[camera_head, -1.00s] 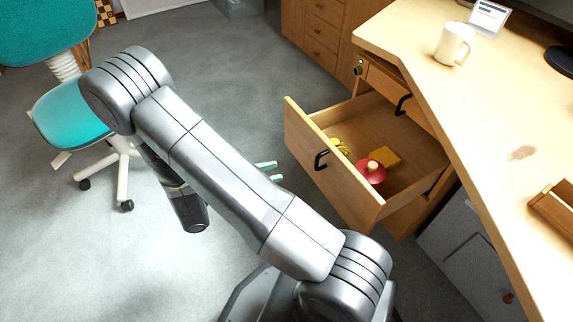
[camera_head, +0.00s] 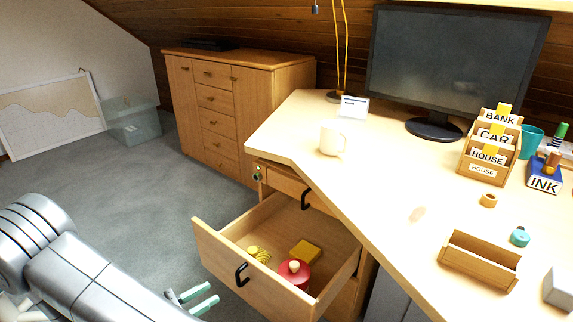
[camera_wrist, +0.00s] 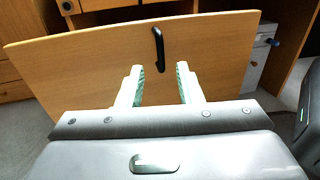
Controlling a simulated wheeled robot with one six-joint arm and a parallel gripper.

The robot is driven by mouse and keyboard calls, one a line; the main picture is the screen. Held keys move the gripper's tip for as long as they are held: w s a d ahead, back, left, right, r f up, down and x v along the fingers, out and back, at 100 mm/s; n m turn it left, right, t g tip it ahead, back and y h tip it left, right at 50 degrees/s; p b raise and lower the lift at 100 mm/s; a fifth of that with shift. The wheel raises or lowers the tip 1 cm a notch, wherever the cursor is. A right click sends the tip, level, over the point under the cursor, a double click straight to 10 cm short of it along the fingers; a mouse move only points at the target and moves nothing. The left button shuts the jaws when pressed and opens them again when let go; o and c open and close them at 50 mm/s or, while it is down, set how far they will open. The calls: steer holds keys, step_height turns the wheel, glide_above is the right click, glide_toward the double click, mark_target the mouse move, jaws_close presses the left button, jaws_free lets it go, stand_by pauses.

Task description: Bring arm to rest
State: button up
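My gripper (camera_head: 192,299) is open and empty in front of the open drawer, low at the left in the head view. In the wrist view its two pale green fingers (camera_wrist: 160,84) stand apart, with the drawer front (camera_wrist: 110,55) and its black handle (camera_wrist: 158,48) beyond them. The fingers appear apart from the handle. My arm shows folded at the lower left of the head view. The pulled-out drawer (camera_head: 215,256) holds a red round object (camera_head: 294,273), a yellow block (camera_head: 306,251) and a yellow coiled item (camera_head: 259,254).
The desk (camera_head: 385,200) stands right of my arm, bearing a mug (camera_head: 332,139), a monitor (camera_head: 450,65), a card holder (camera_head: 490,150) and a wooden tray (camera_head: 480,261). A wooden cabinet (camera_head: 240,115) stands behind. Grey floor (camera_head: 130,190) is open at the left.

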steer(key=b+x, duration=0.1)
steer(key=x, duration=0.7)
steer(key=shift+d+b, duration=0.15)
steer(key=shift+b, duration=0.2)
steer(key=shift+w+r, duration=0.1)
